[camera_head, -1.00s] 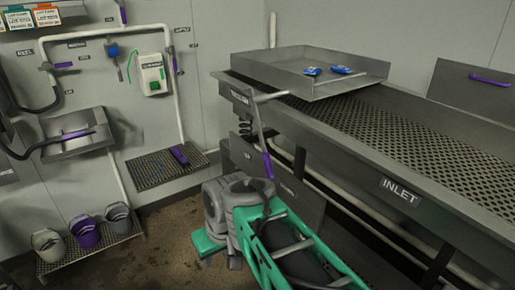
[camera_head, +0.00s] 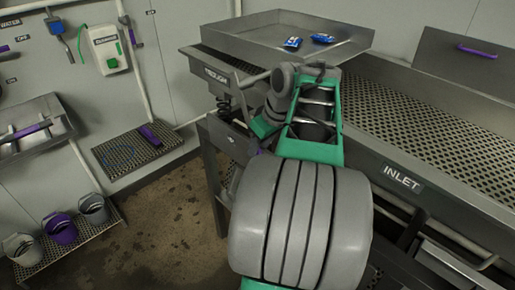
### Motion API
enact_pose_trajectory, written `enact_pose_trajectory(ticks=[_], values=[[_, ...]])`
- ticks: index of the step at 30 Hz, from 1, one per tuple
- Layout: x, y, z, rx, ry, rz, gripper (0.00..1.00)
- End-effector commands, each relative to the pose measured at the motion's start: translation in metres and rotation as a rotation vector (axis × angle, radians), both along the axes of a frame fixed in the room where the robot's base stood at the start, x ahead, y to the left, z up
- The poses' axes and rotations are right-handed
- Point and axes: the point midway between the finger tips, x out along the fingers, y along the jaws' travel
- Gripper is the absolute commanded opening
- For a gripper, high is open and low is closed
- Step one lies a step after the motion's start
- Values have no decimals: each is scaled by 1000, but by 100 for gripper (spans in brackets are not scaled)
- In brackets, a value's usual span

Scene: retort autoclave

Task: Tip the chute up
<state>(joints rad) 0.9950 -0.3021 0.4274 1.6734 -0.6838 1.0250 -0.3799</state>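A shallow grey metal tray (camera_head: 262,42), which looks like the chute, rests above the left end of the perforated inlet bed (camera_head: 440,105). Two small blue packets (camera_head: 293,42) (camera_head: 323,38) lie in it. A lever's grey bar (camera_head: 252,79) sticks out at the trough's front end; my arm covers most of its hanging part. My gripper end (camera_head: 264,127) is beside the lever, below the tray's near edge. Its fingers are hidden by my arm, so I cannot tell whether they touch the lever or are open.
A label reading INLET (camera_head: 402,176) is on the bed's front rail. A spring (camera_head: 223,104) sits under the trough end. On the left are a wall box (camera_head: 104,50), a perforated shelf (camera_head: 140,150) and several buckets (camera_head: 61,229). The floor (camera_head: 160,235) between is clear.

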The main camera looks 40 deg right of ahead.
Motion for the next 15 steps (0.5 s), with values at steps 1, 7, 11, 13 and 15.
enact_pose_trajectory(ticks=[1, 7, 11, 13, 15], values=[[2, 1, -6, 1, 2, 2, 36], [5, 0, -13, -1, 1, 0, 36], [5, 0, -13, -1, 1, 0, 36], [5, 0, -13, -1, 1, -1, 31], [5, 0, -13, -1, 1, -1, 25]])
